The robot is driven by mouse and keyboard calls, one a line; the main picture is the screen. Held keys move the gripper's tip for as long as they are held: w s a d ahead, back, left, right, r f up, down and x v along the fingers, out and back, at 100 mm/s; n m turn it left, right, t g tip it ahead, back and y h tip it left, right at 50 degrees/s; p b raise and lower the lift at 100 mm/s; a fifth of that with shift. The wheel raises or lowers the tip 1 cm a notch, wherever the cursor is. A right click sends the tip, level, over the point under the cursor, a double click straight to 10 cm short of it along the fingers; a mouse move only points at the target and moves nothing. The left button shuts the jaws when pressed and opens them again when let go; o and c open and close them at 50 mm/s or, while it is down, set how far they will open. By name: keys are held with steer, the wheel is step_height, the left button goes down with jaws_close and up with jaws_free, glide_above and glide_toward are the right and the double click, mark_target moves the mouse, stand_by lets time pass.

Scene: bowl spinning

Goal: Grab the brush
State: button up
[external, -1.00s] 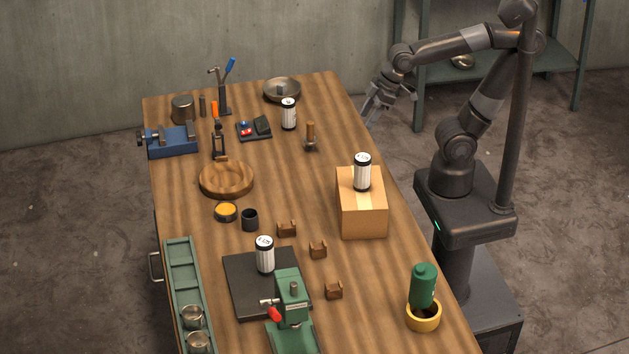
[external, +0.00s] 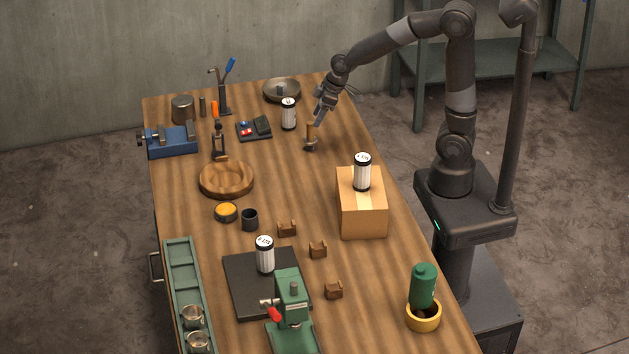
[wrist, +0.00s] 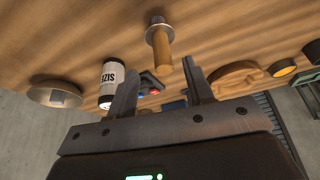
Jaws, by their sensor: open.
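The brush (external: 311,137) stands upright on the wooden table near its right edge, toward the far end. It has a light wooden handle and a darker base. My gripper (external: 319,113) is above it with the fingers pointing down, close to the top of the handle. In the wrist view, the brush's wooden handle (wrist: 162,50) points toward the gap between the two fingers (wrist: 160,77). The gripper is open and empty. The handle end appears just beyond the fingertips; I cannot tell whether it touches them.
A white labelled can (external: 288,114) stands left of the brush, close to it. A metal bowl (external: 282,90) is behind. A black tray (external: 254,129) lies farther left. A cardboard box (external: 362,205) with another can (external: 362,172) on top stands nearer the camera. The table between brush and box is clear.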

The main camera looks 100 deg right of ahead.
mark_target(309, 141)
steer(key=shift+w+x, duration=0.15)
steer(key=shift+x, duration=1.6)
steer(key=shift+w+x, duration=0.15)
steer(key=shift+x, duration=1.65)
steer(key=shift+a+r, duration=0.1)
steer(key=shift+r, duration=0.05)
jaws_close()
